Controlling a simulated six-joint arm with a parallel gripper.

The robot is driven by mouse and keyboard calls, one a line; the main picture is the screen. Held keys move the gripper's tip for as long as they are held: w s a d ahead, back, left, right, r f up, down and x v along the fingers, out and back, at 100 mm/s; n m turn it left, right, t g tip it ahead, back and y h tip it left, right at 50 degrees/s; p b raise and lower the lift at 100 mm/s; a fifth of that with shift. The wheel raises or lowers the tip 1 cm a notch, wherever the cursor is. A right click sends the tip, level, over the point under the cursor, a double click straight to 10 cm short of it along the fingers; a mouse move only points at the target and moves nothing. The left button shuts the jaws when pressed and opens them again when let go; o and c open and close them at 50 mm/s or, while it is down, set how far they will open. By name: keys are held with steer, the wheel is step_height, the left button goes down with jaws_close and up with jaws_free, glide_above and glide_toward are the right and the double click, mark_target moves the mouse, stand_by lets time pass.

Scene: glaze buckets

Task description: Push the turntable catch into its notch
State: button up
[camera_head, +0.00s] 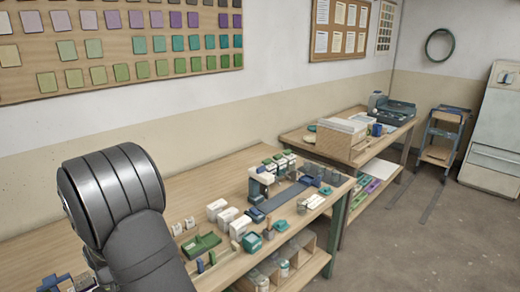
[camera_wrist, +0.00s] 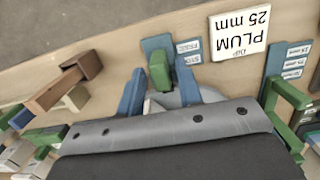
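In the wrist view my gripper (camera_wrist: 161,66) shows two blue fingers standing apart, one on each side of a small green block (camera_wrist: 159,72). This block is probably the catch. It stands at a blue plate (camera_wrist: 156,43) with small white labels, partly readable and upside down. I cannot tell whether a finger touches the block. A grey rounded surface (camera_wrist: 172,99) shows between the fingers, perhaps the turntable, mostly hidden by my gripper body. The notch cannot be made out. In the head view my gripper is out of sight.
In the wrist view, a "PLUM 25 mm" card (camera_wrist: 239,32) lies beyond, a brown wooden part (camera_wrist: 62,84) stands left and a green bracket (camera_wrist: 291,95) right. In the head view, the bench (camera_head: 190,185) carries white boxes (camera_head: 228,216) and a green tray (camera_head: 201,244).

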jaws_close()
steer(key=shift+w+a, duration=0.1)
steer(key=shift+a, duration=0.05)
steer(key=shift+w+a, duration=0.5)
steer(key=shift+w, duration=0.05)
stand_by(0.3)
jaws_free()
